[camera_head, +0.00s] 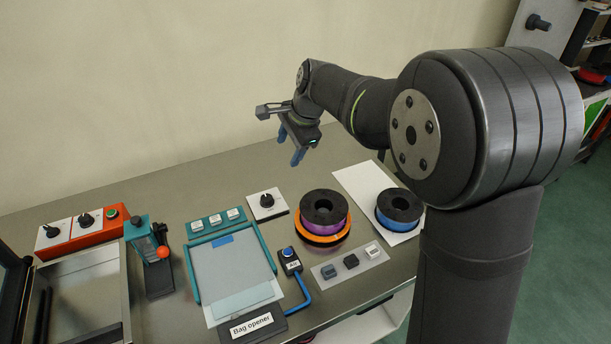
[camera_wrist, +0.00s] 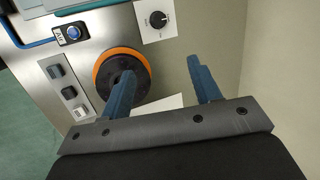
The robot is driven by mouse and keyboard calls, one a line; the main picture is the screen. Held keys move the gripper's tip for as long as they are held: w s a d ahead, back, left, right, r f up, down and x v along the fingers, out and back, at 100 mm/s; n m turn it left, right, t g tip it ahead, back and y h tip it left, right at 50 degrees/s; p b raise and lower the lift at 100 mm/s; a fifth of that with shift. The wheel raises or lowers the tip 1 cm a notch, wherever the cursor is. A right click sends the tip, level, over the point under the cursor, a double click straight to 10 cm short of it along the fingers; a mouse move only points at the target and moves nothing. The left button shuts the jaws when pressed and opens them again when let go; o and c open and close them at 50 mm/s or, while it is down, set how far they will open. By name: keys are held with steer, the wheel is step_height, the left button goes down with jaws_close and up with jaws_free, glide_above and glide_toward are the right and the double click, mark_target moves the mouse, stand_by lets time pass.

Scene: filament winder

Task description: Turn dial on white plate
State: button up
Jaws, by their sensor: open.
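My gripper (camera_head: 296,158) is open and empty, above the back of the table and a little to the right of the plate. Its two blue fingers (camera_wrist: 165,83) show apart in the wrist view, with the dial beyond them and not between them. One finger covers part of the spools there.
Purple and orange spools (camera_head: 322,225) stand stacked to the right of the plate. A blue spool (camera_head: 399,209) sits on a white sheet (camera_head: 351,177). The teal-framed bag opener (camera_head: 191,272) is left. A blue air button (camera_head: 289,254) and several switches (camera_head: 351,261) are in front.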

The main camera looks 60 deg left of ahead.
steer(key=s+a+f+n+t, duration=0.25)
steer(key=s+f+n, duration=0.4)
steer(key=n, duration=0.85)
glide_toward(266, 197)
steer(key=shift+t+y, duration=0.3)
steer(key=shift+t, duration=0.15)
steer(key=x, duration=0.8)
steer(key=shift+s+d+f, duration=0.15)
steer(key=shift+s+f, duration=0.15)
steer(key=shift+f, duration=0.2)
steer(key=c, duration=1)
